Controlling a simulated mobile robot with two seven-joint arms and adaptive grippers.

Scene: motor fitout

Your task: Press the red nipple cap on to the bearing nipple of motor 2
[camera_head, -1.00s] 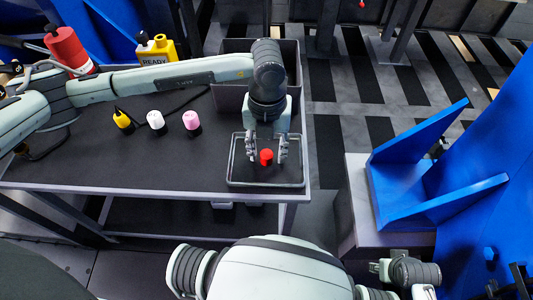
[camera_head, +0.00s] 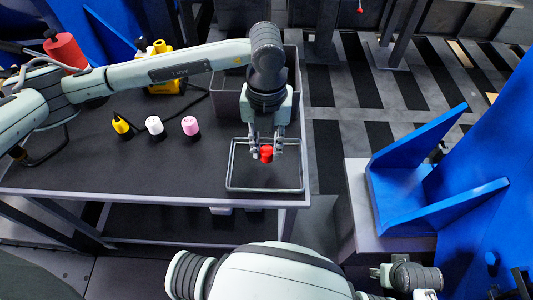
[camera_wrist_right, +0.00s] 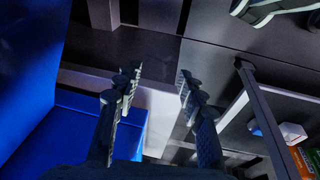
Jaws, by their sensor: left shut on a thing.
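The small red nipple cap (camera_head: 266,156) is between the fingertips of my left gripper (camera_head: 265,149), which reaches down from above. The gripper is shut on the cap, over the wire-rimmed tray (camera_head: 229,170) at the table's right end. I cannot tell whether the cap is clear of the tray floor. My right gripper (camera_wrist_right: 158,84) shows in the right wrist view with its fingers wide apart and nothing between them. I cannot clearly make out motor 2 or its bearing nipple.
Yellow (camera_head: 121,125), white (camera_head: 154,125) and pink (camera_head: 190,125) capped items stand in a row on the dark table (camera_head: 100,165). A grey bin (camera_head: 226,88) stands behind the tray. A blue bracket (camera_head: 400,190) is at right, with striped open floor beyond.

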